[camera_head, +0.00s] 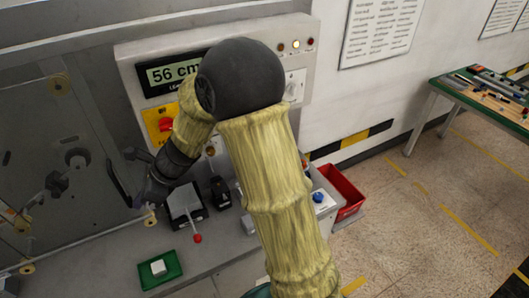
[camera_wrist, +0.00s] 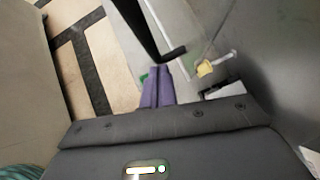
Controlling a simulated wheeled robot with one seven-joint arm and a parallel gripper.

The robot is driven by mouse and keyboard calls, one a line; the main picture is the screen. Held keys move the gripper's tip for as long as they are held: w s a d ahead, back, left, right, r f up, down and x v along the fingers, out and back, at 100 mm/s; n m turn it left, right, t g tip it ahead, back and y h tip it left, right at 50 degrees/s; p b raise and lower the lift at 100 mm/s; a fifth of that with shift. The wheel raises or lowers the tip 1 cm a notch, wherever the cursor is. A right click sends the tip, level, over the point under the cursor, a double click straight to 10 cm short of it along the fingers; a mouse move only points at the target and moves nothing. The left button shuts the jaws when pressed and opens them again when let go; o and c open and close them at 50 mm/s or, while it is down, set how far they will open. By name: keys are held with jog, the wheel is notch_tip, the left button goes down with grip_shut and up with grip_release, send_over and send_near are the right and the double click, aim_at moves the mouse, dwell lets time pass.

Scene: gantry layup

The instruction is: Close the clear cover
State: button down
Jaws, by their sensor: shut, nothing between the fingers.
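The clear cover (camera_head: 40,130) appears as a large see-through grey panel at the left of the head view, with dark knobs and brass fittings showing through or on it. I cannot tell how far it stands open. A black bar handle (camera_head: 117,184) is near its right edge; a black bent bar, likely this handle, also shows in the wrist view (camera_wrist: 148,30). My gripper (camera_head: 143,203) is just right of the handle. Its purple fingers (camera_wrist: 155,72) are together and empty, close to the bar; I cannot tell whether they touch it.
A control panel with a "56 cm" display (camera_head: 172,73) and a red-and-yellow switch (camera_head: 158,124) stands behind my arm. A green tray (camera_head: 160,284) with a white block lies on the bench, near a red-tipped lever (camera_head: 197,238). A red bin (camera_head: 345,190) is at right.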

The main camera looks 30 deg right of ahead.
jog(key=shift+s+a+r, duration=0.1)
jog(key=shift+a+r, duration=0.05)
jog(key=shift+a, duration=0.2)
jog(key=s+d+r+b, duration=0.1)
jog(key=s+d+r, duration=0.1)
jog(key=d+r, duration=0.5)
jog(key=d, duration=0.4)
jog(key=shift+s+d, duration=0.15)
jog(key=shift+s, duration=0.1)
jog(key=shift+s, duration=0.1)
